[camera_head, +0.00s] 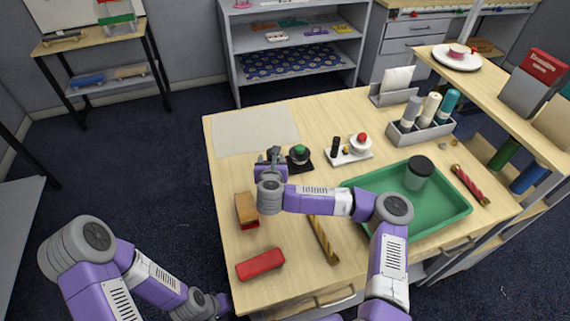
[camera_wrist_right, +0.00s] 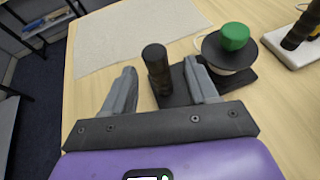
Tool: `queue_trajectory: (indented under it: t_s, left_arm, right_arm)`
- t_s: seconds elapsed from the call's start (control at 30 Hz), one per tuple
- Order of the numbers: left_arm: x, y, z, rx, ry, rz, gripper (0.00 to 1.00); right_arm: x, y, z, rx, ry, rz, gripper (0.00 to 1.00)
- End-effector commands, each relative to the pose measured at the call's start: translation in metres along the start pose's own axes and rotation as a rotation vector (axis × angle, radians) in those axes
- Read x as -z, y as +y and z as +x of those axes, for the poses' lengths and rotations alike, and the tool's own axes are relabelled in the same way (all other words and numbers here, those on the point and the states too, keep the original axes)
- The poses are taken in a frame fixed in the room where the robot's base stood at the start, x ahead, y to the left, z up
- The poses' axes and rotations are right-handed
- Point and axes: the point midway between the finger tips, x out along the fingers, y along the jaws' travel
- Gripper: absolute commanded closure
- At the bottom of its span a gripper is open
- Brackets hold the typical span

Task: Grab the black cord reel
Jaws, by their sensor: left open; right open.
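The black cord reel (camera_head: 299,155) stands on the table, with a dark base, a black disc with a green cap, and an upright black post; it also shows in the right wrist view (camera_wrist_right: 228,50). My right gripper (camera_head: 273,154) is open at its left side. In the right wrist view, the open fingers of this gripper (camera_wrist_right: 162,85) have the black post (camera_wrist_right: 157,69) between them, with a gap at the left finger. The right finger is close to the post, between it and the disc. My left gripper (camera_head: 221,302) is low by the table's front left edge, its fingers hidden.
A white reel with a red cap (camera_head: 360,145) stands right of the black one. A green tray (camera_head: 440,220) holds a dark-lidded jar (camera_head: 418,173). A beige mat (camera_head: 250,128) lies behind.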

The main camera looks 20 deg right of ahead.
Motion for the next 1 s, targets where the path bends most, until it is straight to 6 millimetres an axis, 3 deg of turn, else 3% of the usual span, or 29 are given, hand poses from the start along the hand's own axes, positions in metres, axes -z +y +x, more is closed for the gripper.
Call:
queue_trajectory:
  t_s: [0.4,0.7,1.0]
  left_arm:
    - [0.001,-0.004,0.01,0.0,0.0,0.0,0.57]
    - [0.001,-0.004,0.01,0.0,0.0,0.0,0.57]
    - [0.001,-0.004,0.01,0.0,0.0,0.0,0.57]
  right_arm:
    - [-0.001,0.002,0.05,-0.002,0.0,-0.004,0.42]
    - [-0.002,0.002,0.053,-0.003,-0.001,-0.005,0.43]
    - [-0.002,0.002,0.053,-0.003,-0.001,-0.006,0.89]
